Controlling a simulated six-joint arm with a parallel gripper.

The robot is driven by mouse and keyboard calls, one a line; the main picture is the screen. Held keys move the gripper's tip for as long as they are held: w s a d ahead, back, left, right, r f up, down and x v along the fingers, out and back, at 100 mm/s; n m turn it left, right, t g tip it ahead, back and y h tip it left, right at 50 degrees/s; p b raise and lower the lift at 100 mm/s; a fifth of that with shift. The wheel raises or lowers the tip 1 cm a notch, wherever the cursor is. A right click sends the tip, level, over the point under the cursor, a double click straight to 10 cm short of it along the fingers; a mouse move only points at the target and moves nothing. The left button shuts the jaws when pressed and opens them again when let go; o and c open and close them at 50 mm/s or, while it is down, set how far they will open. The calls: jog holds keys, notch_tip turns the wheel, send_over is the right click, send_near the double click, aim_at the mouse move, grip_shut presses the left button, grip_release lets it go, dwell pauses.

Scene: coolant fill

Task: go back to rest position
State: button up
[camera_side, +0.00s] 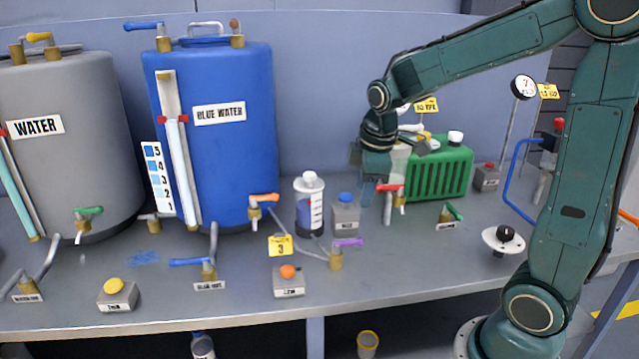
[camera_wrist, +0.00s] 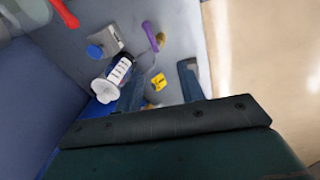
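My gripper (camera_side: 376,198) hangs fingers-down above the bench, left of the green ribbed tank (camera_side: 440,174) and close to the red-handled valve (camera_side: 391,188). I cannot tell whether it touches the valve. In the wrist view the two fingers of my gripper (camera_wrist: 160,82) stand apart with nothing held between them. The white-capped bottle with dark liquid (camera_side: 310,212) stands upright on the bench, left of my gripper. It also shows in the wrist view (camera_wrist: 117,75).
A blue-button box (camera_side: 345,218) and a purple-handled valve (camera_side: 345,243) stand near the bottle. The blue water tank (camera_side: 215,150) and grey water tank (camera_side: 75,160) stand at left. A dial (camera_side: 505,236) and blue pipe (camera_side: 515,185) are at right. The front bench middle is fairly clear.

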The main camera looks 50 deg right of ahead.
jog(key=s+a+r+m+t, duration=0.1)
jog(key=s+a+r+m, duration=0.1)
jog(key=s, duration=0.3)
jog(key=s+a+r+m+t+y, duration=0.1)
jog(key=s+a+r+m, duration=0.1)
jog(key=s+a+m, duration=0.1)
jog(key=s+a+r+m+t, duration=0.1)
jog(key=s+a+m, duration=0.1)
jog(key=s+a, duration=0.2)
jog(key=s, duration=0.3)
jog(key=shift+s+a+r, duration=0.25)
jog(key=shift+s+r, duration=0.15)
dwell(0.6)
